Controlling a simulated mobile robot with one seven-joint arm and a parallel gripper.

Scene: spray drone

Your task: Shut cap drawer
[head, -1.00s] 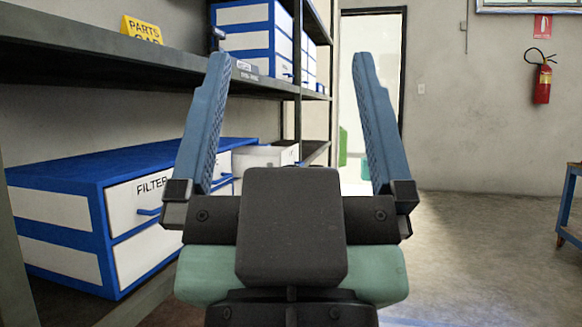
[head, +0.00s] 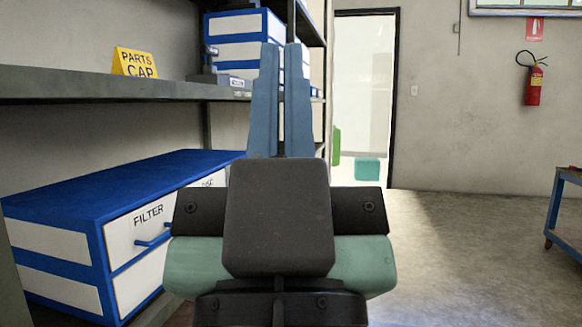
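My gripper (head: 281,45) points away from me in the middle of the head view. Its two blue fingers are together, with only a thin gap and nothing seen between them. A blue and white drawer cabinet (head: 110,185) sits on the lower shelf at left. Its drawer marked FILTER (head: 148,215) has a blue handle and looks closed. Another white drawer front (head: 207,182) with partly covered lettering shows just right of it. My gripper hides the cabinet's right end, so I cannot tell which drawer is the cap drawer or how far it is out.
A yellow sign reading PARTS CAP (head: 135,63) stands on the upper shelf (head: 100,83). Another blue and white drawer unit (head: 235,40) is further back. A doorway (head: 365,100) lies ahead. The floor (head: 450,250) at right is clear up to a blue cart (head: 555,215).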

